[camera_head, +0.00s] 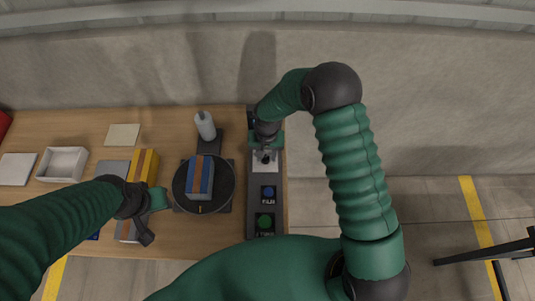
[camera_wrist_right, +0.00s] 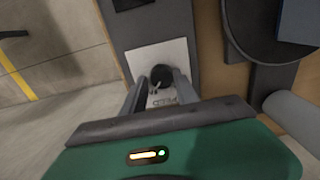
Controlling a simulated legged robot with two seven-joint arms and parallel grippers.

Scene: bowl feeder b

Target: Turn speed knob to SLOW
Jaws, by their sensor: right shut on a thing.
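The speed knob (camera_wrist_right: 161,76) is a small round black knob with a pale mark, on a white plate (camera_wrist_right: 143,57) lettered "SPEED". In the wrist view my right gripper (camera_wrist_right: 160,82) has its two fingers on either side of the knob, shut on it. In the head view the right gripper (camera_head: 266,156) points down over the white plate (camera_head: 272,166) on the dark control panel (camera_head: 253,191), and hides most of the knob. The SLOW marking cannot be read. My left gripper (camera_head: 148,218) is over the left part of the table; its jaw opening is unclear.
A white tray (camera_head: 62,164) lies far left.

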